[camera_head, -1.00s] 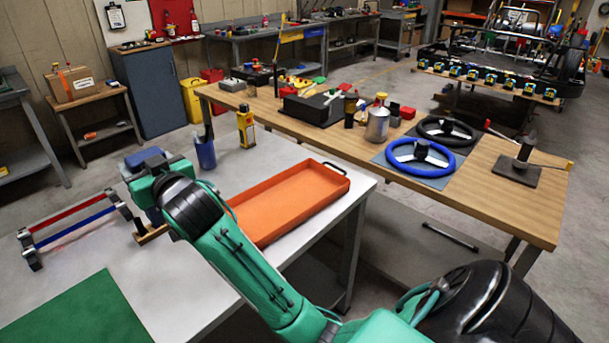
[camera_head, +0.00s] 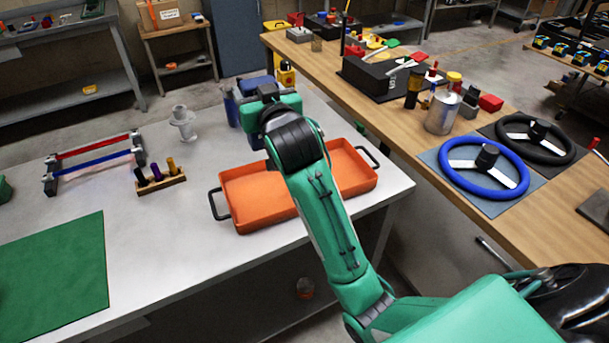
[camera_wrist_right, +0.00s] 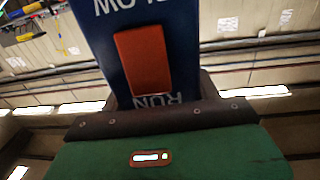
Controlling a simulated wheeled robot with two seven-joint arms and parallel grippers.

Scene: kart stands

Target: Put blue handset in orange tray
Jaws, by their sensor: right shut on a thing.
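The blue handset (camera_wrist_right: 112,52), with an orange-red button and white lettering, shows close up in the right wrist view, between the jaws of my right gripper. In the head view my right gripper (camera_head: 256,110) is above the table, at the back left of the orange tray. My wrist hides its fingertips; blue parts show behind and beside it. The gripper is shut on the handset. The orange tray (camera_head: 252,208) lies on the pale table with a dark handle at each end. My arm crosses over its middle; the visible floor looks empty. My left gripper is out of view.
A blue cup (camera_head: 231,108) stands close left of my right gripper, and a yellow bottle (camera_head: 286,76) stands behind. A peg block (camera_head: 160,182), white spool (camera_head: 183,122), rail rack (camera_head: 95,160) and green mat (camera_head: 52,262) are on the left. A wooden bench (camera_head: 400,125) is on the right.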

